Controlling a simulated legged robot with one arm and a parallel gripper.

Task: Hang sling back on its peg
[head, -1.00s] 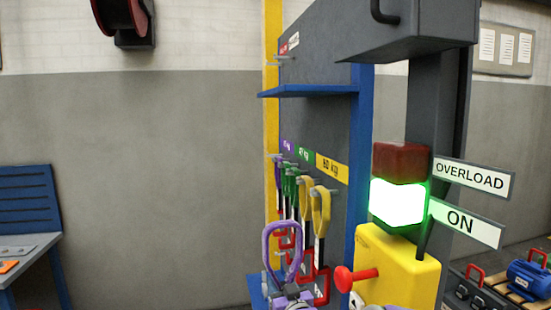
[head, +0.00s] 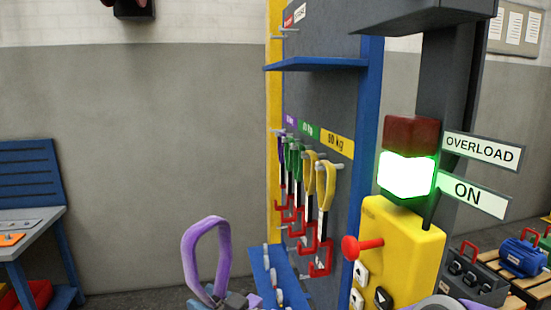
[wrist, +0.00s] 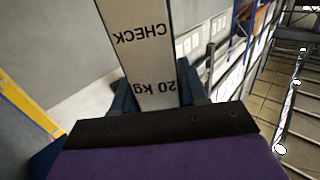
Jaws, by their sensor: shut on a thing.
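My gripper (head: 222,301) is low in the head view, shut on the held sling. The sling's purple loop (head: 188,258) stands upright above it, left of the rack and apart from it. In the wrist view, a pale strap (wrist: 150,60) marked CHECK and 20 kg lies between my two dark fingers (wrist: 158,98). On the grey rack panel, a purple sling (head: 281,150) hangs at the left end of the peg row, under the purple label (head: 290,122). Green slings (head: 296,158) and yellow slings (head: 325,185) hang to its right. I cannot tell which purple peg is bare.
A blue shelf (head: 315,64) juts out above the pegs. A blue ledge (head: 262,270) with grey posts lies below them. A yellow control box (head: 405,245) with a red knob (head: 350,248) stands to the right. A blue bench (head: 25,225) is far left.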

